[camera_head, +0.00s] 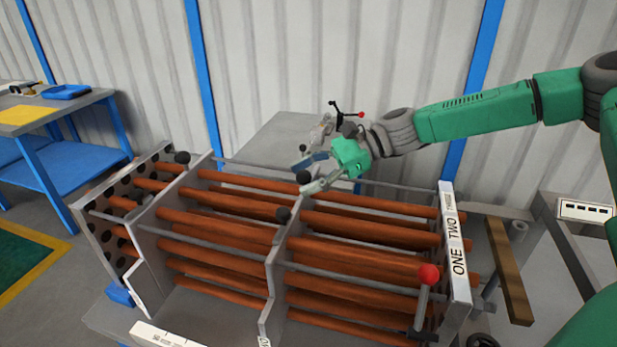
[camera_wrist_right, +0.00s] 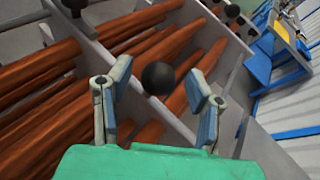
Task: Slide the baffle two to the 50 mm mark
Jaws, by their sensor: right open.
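Grey upright baffle plates cross a bundle of copper tubes: a middle baffle (camera_head: 270,285) and a left baffle (camera_head: 145,250). I cannot read which one is baffle two. Black ball knobs show on the plates. My right gripper (camera_head: 311,172) is open at the back top of the middle baffle, its fingers on either side of a black knob (camera_head: 304,177). In the right wrist view this knob (camera_wrist_right: 158,78) sits between the two fingers, with gaps on both sides. No 50 mm mark is legible. My left gripper is out of view.
The right end plate (camera_head: 455,250) reads ONE, TWO and a blurred third word. A red-knobbed lever (camera_head: 428,275) stands before it. A white label strip (camera_head: 160,335) lies at front left. A grey table (camera_head: 270,140) is behind; a blue bench (camera_head: 60,170) is left.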

